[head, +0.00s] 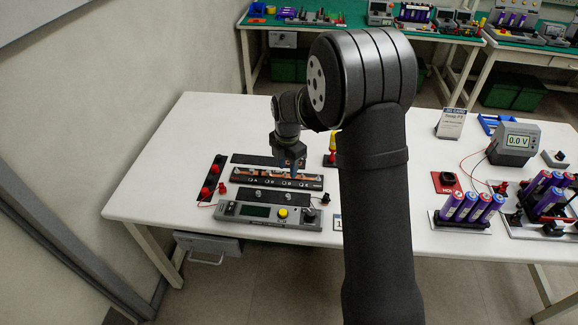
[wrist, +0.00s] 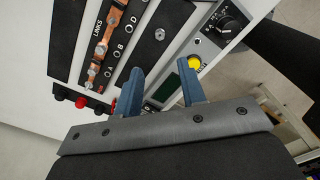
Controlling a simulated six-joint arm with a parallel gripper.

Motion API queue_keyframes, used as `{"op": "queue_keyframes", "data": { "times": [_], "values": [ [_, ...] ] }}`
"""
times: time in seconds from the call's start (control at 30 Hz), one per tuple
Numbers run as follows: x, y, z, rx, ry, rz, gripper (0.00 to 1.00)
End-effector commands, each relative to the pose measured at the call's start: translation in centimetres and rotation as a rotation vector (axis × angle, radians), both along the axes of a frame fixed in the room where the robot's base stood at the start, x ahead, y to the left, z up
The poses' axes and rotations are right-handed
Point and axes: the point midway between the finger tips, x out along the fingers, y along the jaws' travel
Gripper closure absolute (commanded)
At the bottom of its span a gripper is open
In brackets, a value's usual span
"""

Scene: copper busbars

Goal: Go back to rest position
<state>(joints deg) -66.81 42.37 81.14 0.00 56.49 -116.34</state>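My gripper (head: 294,172) hangs over the right part of the busbar board in the head view, partly covering it. In the wrist view its two blue fingers (wrist: 159,72) stand apart with nothing between them, so it is open and empty. The black board (head: 245,181) carries orange copper links (wrist: 103,47) fixed with bolts, beside the letters A, B and D in the wrist view. My arm's dark links cover the middle of the head view.
A meter panel (head: 230,210) with a yellow knob (wrist: 194,62) lies at the table's front. Red terminals (head: 210,182) stand on a black strip at left. A yellow-handled tool (head: 332,146) stands behind. Purple cells (head: 465,207) and a 0.0 V meter (head: 513,143) are right. The white table's left is clear.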

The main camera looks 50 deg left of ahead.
Motion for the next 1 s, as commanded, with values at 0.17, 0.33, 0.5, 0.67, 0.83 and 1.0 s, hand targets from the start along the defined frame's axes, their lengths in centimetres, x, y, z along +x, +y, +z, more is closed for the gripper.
{"op": "queue_keyframes", "data": {
  "times": [0.17,0.33,0.5,0.67,0.83,1.0],
  "values": [
    [0.0,0.0,-0.8,-0.002,0.001,0.000,0.63],
    [0.0,-0.1,-3.3,-0.004,0.002,0.000,0.63],
    [0.0,-0.1,-6.7,-0.004,0.002,0.000,0.63],
    [0.0,-0.1,-9.9,-0.004,0.002,0.000,0.63],
    [0.0,0.0,-12.2,0.001,0.000,0.000,0.63],
    [0.0,0.1,-9.4,0.003,-0.001,0.000,0.63]
  ]
}}
